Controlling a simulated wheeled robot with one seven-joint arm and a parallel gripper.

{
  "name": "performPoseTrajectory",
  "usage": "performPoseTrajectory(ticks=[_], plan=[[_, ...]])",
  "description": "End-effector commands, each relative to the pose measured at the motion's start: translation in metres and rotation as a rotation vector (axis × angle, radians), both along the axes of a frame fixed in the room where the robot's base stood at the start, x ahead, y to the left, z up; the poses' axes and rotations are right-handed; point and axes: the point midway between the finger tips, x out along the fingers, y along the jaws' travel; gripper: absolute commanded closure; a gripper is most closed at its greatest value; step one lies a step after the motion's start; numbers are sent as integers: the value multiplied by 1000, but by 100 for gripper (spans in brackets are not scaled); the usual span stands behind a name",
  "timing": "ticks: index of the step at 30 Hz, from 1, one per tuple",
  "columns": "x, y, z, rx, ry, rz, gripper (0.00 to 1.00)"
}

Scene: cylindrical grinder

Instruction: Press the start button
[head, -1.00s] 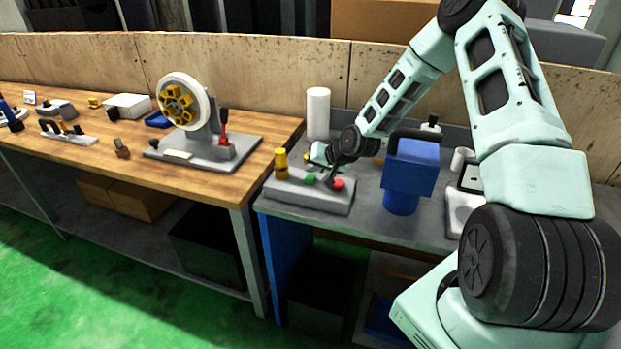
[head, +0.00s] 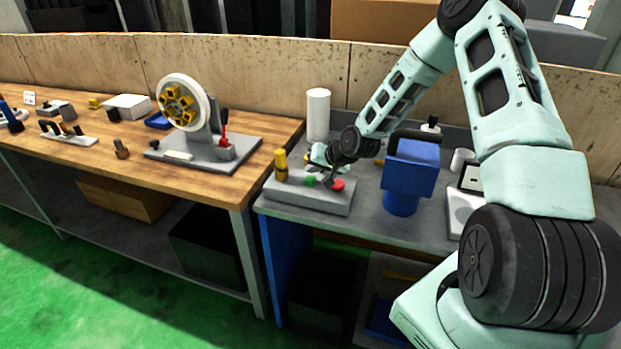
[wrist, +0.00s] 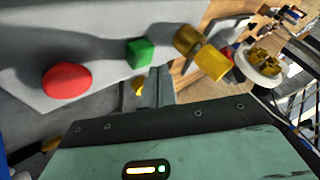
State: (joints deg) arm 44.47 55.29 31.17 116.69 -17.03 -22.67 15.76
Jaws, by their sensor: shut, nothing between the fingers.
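A green start button (head: 310,181) sits on a grey control box (head: 300,196) between a yellow knob post (head: 281,165) and a red button (head: 338,185). In the wrist view the green button (wrist: 140,53) is square, with the round red button (wrist: 67,80) to its left and the yellow post (wrist: 203,55) to its right. My gripper (wrist: 150,90) is shut and empty, its fingers just below the green button in the wrist view. In the head view my gripper is above and behind the box, partly hidden by its own wrist. I cannot tell whether it touches the button.
A blue block-shaped device (head: 410,168) stands right of the box, close to my arm. A white cylinder (head: 318,114) stands behind. A grinding wheel stand (head: 200,130) is on the wooden bench (head: 235,185) to the left.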

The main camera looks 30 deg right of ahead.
Motion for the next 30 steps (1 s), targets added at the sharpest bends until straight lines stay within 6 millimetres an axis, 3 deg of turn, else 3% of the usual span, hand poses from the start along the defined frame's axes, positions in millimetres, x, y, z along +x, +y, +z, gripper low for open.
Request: performPoseTrajectory(ticks=[30], plan=[[0,0,-8,0,0,0,100]])
